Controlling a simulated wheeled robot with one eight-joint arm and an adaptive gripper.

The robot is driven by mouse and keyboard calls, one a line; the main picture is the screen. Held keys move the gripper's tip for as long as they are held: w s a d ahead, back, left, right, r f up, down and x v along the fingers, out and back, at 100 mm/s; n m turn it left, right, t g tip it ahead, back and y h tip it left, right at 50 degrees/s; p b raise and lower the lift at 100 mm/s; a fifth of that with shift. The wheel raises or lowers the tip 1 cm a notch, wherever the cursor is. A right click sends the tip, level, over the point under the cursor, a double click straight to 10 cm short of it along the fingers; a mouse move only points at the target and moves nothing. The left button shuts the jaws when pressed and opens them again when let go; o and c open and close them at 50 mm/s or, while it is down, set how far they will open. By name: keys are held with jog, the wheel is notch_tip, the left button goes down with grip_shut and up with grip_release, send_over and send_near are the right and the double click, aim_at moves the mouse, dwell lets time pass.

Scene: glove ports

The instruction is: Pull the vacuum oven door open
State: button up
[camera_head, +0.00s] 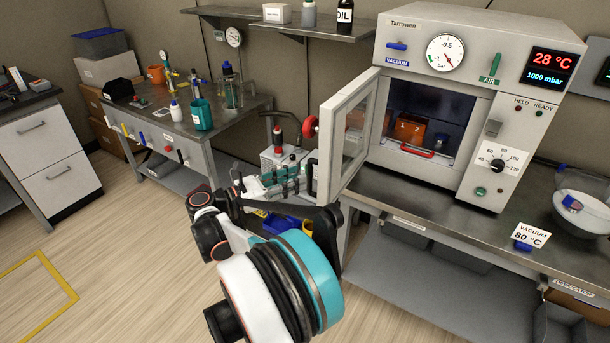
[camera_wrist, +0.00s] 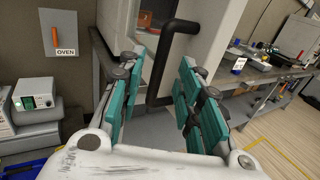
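The vacuum oven (camera_head: 480,45) stands on the bench at right in the head view. Its door (camera_head: 336,140) is swung out to the left on the oven's left side, and the chamber shows orange and blue items inside. A red knob (camera_head: 310,127) is on the door's outer side. The door's black bar handle (camera_wrist: 168,55) shows in the wrist view, between and beyond the fingertips. My gripper (camera_wrist: 155,85) is open, with teal finger pads on either side of the handle; I see no clear contact. In the head view my gripper (camera_head: 278,182) is beside the door's lower outer edge.
A steel bench (camera_head: 400,195) runs under the oven. A pump-like unit (camera_head: 283,155) stands behind my gripper. A side table (camera_head: 150,125) with bottles is at left. An OVEN wall switch (camera_wrist: 57,35) and a control box (camera_wrist: 33,95) are left in the wrist view. The wooden floor at left is clear.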

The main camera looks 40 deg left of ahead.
jog(key=v, duration=0.6)
jog(key=shift+s, duration=0.2)
jog(key=shift+a, duration=0.15)
